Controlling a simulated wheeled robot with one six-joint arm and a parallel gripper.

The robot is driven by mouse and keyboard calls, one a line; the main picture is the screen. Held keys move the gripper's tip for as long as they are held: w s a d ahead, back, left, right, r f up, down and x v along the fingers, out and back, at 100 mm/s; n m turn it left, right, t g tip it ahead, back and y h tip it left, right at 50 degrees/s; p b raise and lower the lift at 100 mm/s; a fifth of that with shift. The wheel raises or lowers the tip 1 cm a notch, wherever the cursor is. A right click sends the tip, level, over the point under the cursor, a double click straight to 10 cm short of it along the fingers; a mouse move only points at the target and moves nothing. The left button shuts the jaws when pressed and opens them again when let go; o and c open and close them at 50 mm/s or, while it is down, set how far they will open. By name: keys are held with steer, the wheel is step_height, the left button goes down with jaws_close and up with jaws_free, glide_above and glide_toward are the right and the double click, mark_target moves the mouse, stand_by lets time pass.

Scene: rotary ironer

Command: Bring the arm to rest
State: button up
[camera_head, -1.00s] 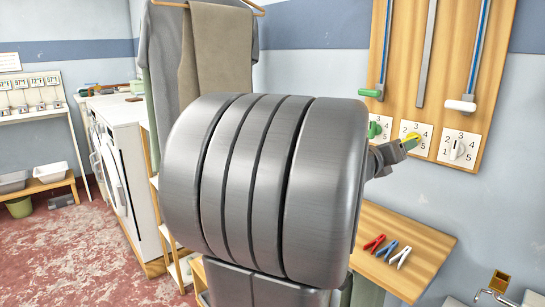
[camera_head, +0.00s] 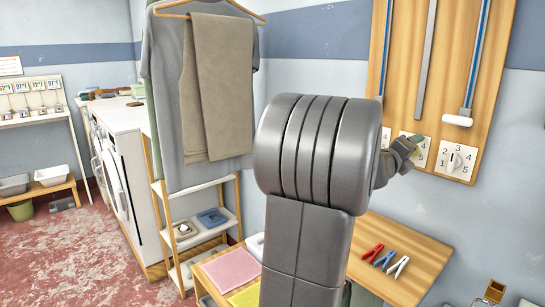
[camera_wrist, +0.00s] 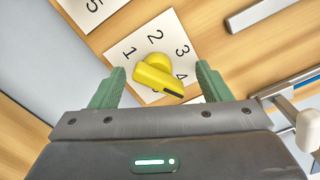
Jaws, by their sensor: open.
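My gripper (camera_wrist: 160,69) is open, with its two green fingers apart on either side of a yellow knob (camera_wrist: 155,72) in the wrist view. I cannot tell whether they touch it. The knob sits on a white dial plate (camera_wrist: 139,58) numbered 1 to 4 in view; its dark mark points to the lower right, near the 4. In the head view, my gripper (camera_head: 416,143) is small, in front of the wooden wall board (camera_head: 405,70), partly covering that dial. My arm fills the middle of the head view.
A dial with a white knob (camera_head: 456,160) is right of my gripper. Slide rods with a white handle (camera_head: 457,120) rise above. Below are a wooden table (camera_head: 425,245) with colored clips (camera_head: 385,258). Clothes (camera_head: 215,85) hang at the left, above a shelf (camera_head: 180,220).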

steer(key=n+p, duration=0.1)
steer(key=n, duration=0.2)
steer(key=n+p, duration=0.2)
steer(key=n, duration=0.2)
steer(key=shift+w+a+r, duration=0.1)
steer(key=shift+r, duration=0.05)
steer(key=n+p, duration=0.2)
steer(key=n, duration=0.2)
steer(key=shift+n+p, duration=0.45)
steer(key=shift+n, duration=0.85)
steer(key=shift+w+a+f, duration=0.1)
steer(key=shift+f, duration=0.15)
